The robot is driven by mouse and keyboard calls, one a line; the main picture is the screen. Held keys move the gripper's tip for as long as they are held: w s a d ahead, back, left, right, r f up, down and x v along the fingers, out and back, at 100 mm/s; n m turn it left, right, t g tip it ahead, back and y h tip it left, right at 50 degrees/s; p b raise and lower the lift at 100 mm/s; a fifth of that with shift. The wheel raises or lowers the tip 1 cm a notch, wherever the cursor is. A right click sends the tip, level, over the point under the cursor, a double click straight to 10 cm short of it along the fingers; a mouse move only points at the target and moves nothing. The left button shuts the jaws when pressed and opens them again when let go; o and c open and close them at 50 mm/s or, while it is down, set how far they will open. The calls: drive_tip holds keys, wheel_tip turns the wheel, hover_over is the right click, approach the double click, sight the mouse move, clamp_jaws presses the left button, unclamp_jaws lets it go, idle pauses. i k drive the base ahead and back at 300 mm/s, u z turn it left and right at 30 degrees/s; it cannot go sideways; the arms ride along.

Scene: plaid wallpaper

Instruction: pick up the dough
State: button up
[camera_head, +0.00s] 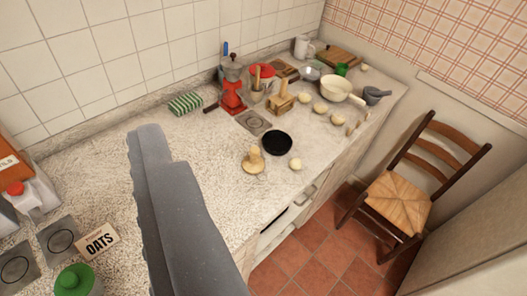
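Several pale, rounded lumps that look like dough lie on the speckled counter. One lump (296,164) is near the front edge, just below a black round dish. Others, including one lump (320,108), sit farther back near a cream pan. My gripper (152,145) is a large grey shape with a toothed left edge, rising from the bottom of the view over the counter. It is left of the lumps and appears apart from them. I cannot make out two separate fingers, so its opening is unclear. It hides part of the counter.
A tan round-based object (253,161) stands beside the black dish (277,143). A red grinder (232,95), striped sponge (185,103) and cream pan (340,89) stand farther back. An oats label (98,242) is lower left. A chair (400,200) stands on the tiled floor at right.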

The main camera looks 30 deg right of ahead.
sight(295, 164)
drive_tip(key=k, duration=1.15)
drive_tip(key=z, duration=0.75)
drive_tip(key=i, duration=1.6)
drive_tip(key=z, duration=0.4)
